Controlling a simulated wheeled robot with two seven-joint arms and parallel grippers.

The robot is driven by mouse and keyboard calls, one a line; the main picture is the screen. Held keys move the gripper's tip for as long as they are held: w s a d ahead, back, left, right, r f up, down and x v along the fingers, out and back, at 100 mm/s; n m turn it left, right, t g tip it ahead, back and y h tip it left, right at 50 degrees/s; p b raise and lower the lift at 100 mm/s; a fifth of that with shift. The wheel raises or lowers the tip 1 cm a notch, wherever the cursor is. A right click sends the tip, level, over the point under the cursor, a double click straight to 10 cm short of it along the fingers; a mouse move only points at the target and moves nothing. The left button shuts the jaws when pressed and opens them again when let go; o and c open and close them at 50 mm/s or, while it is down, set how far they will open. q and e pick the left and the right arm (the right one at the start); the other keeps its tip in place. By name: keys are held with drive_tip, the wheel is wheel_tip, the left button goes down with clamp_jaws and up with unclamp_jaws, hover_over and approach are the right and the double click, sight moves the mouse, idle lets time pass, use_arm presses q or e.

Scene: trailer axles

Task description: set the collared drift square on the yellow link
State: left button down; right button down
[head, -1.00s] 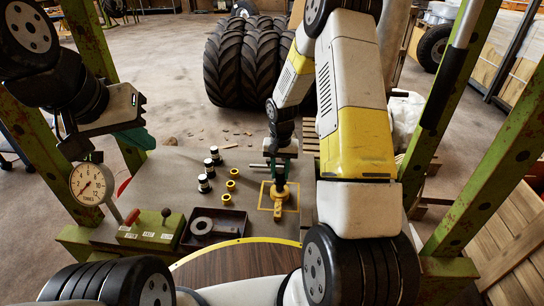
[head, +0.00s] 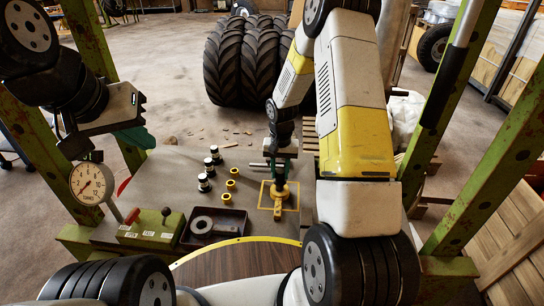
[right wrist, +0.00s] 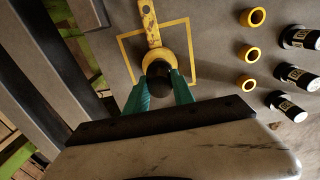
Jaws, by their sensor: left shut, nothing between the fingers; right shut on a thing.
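My left gripper (head: 136,138) is shut and empty at the left, away from the link.
Several black-and-white cylinders (head: 204,183) and yellow rings (head: 231,184) stand left of the square. A dark tray (head: 228,222) holds a grey ring. A dial gauge (head: 91,184) and a green control box (head: 150,230) are at the left. Green posts flank the table.

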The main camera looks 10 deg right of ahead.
drive_tip(key=shift+f, duration=0.1)
drive_tip(key=c, duration=1)
unclamp_jaws()
wheel_tip(320, 180, up, 8)
drive_tip(key=shift+f, duration=0.1)
